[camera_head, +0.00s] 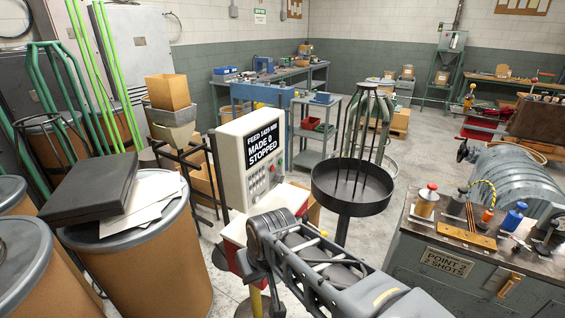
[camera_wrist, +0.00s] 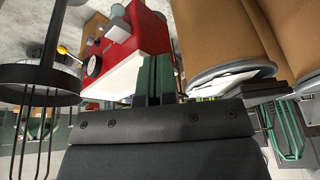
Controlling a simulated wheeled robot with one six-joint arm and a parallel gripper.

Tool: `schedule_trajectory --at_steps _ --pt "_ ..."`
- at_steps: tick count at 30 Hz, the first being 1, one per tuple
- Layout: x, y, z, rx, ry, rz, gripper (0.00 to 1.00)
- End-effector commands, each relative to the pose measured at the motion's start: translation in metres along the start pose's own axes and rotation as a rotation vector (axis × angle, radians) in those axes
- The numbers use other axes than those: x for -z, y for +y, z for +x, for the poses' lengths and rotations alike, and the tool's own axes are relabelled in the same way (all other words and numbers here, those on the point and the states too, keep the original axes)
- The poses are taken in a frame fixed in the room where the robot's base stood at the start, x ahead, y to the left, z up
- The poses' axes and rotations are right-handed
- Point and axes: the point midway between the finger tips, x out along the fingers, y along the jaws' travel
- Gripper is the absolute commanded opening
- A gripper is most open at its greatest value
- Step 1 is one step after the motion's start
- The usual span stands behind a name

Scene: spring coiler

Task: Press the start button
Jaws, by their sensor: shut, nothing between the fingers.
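The control console (camera_head: 234,165) is a cream box in the middle of the head view. Its dark screen (camera_head: 264,145) reads FEED 1425 MM, MADE 0, STOPPED. Small keys and coloured buttons sit below the screen, a red one among them; they are too small to tell which is the start button. My arm reaches up in front of the console's lower right, and my fingers are hidden in the head view. In the wrist view my gripper (camera_wrist: 155,75) is shut and empty, its green fingers in front of a red and white machine body (camera_wrist: 130,40).
A round black wire stand (camera_head: 352,188) stands just right of the console. Cardboard drums (camera_head: 150,255) fill the left, one carrying a black case (camera_head: 92,186). A grey bench (camera_head: 480,270) with tools is at the right. In the wrist view a dial (camera_wrist: 93,66) is near the fingers.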

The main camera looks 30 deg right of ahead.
Motion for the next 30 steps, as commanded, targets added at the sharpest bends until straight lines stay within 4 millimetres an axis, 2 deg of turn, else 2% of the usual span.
schedule_trajectory --at_steps 4,7,9,12,15,18,21,25,30 --pt "0.053 0.017 -0.003 0.120 0.053 0.259 0.00" --pt "0.104 0.046 -0.004 0.218 0.136 0.499 0.00" --pt "0.136 0.074 -0.005 0.273 0.204 0.661 0.00" --pt "0.170 0.121 -0.006 0.331 0.304 0.866 0.00" --pt "0.193 0.170 -0.007 0.367 0.398 1.039 0.00" --pt "0.205 0.213 -0.009 0.391 0.478 1.177 0.00" --pt "0.211 0.247 -0.009 0.405 0.541 1.281 0.00" --pt "0.214 0.276 -0.011 0.416 0.595 1.365 0.00" --pt "0.214 0.292 -0.011 0.420 0.625 1.409 0.00"
